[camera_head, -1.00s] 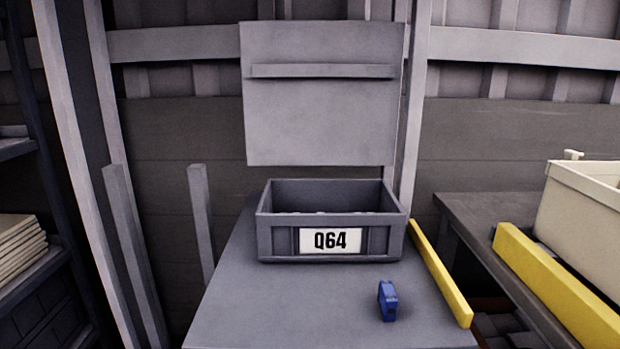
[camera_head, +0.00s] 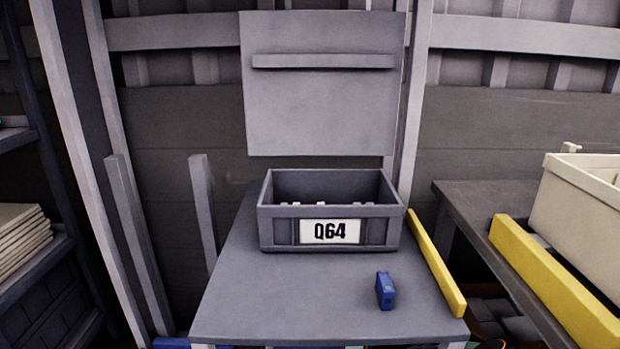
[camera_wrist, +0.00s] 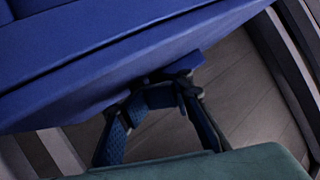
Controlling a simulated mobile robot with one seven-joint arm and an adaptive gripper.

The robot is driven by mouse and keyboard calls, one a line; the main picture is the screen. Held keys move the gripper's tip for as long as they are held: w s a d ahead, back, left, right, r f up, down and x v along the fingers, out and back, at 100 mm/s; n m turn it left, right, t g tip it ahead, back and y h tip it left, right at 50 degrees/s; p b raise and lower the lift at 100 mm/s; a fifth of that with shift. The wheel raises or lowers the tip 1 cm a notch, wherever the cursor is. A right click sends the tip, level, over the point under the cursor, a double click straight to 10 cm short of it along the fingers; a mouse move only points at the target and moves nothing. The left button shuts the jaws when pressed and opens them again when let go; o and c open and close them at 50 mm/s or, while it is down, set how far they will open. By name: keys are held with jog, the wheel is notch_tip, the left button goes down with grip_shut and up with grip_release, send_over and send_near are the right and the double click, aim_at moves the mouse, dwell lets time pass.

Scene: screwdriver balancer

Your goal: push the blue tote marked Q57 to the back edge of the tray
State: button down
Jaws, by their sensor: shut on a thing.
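A large blue tote (camera_wrist: 110,75) fills the upper left of the wrist view, tilted in the picture. No label shows on it, so I cannot read Q57. My gripper (camera_wrist: 160,88) is at its lower edge, with the fingers close together and shut on it; the exact grip is dark and partly hidden. In the head view my gripper is not visible, and only a blue strip (camera_head: 178,342) shows at the bottom edge, too cut off to identify. The tray is not clearly identifiable.
A grey tote (camera_head: 275,233) marked Q64 sits on a grey table (camera_head: 290,290), with a small blue block (camera_head: 385,290) in front. A yellow bar (camera_head: 436,264) runs along the table's right edge. A cream bin (camera_head: 575,215) stands on a bench at right.

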jog(key=shift+d, duration=1.2)
notch_tip(320, 180, up, 15)
jog(key=p, duration=1.6)
jog(key=shift+a, duration=0.1)
jog(key=shift+s, duration=0.1)
